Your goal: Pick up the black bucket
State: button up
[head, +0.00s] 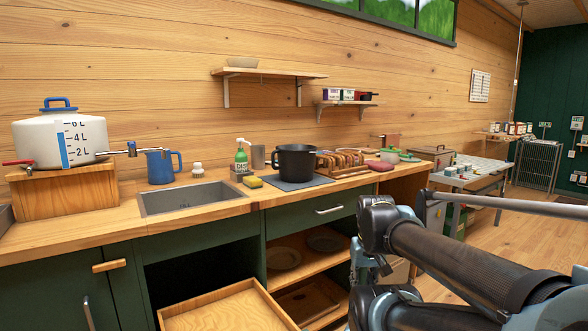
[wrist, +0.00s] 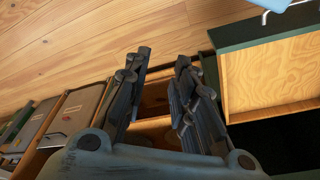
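The black bucket (head: 295,163) looks like a round, dark pot with side handles. It stands upright on a dark grey mat (head: 290,183) on the wooden counter, right of the sink, in the head view. My gripper (wrist: 162,58) shows in the wrist view with its two dark fingers apart and nothing between them. It points down toward the floor and the front of the cabinets, away from the bucket. The bucket is not in the wrist view. In the head view my arm fills the lower right, in front of the counter, and the fingers are hard to make out.
A green soap bottle (head: 241,158), yellow sponge (head: 252,182) and grey cup (head: 258,157) stand left of the bucket. A wooden rack (head: 340,162) is close on its right. A drawer (head: 225,308) is pulled out below. Wall shelves (head: 268,73) hang above.

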jog(key=w+a+r+m+t+y, duration=0.2)
jog(key=w+a+r+m+y, duration=0.35)
jog(key=w+a, duration=0.5)
jog(key=m+t+y, duration=0.7)
jog(key=m+t, duration=0.2)
jog(key=m, duration=1.3)
send_near(273, 166)
jog(key=x, duration=0.5)
jog(key=shift+w+d, duration=0.2)
jog(key=shift+w, duration=0.4)
jog(key=shift+x, duration=2.65)
jog(key=shift+s+a, duration=0.15)
jog(key=shift+s, duration=0.05)
grip_shut()
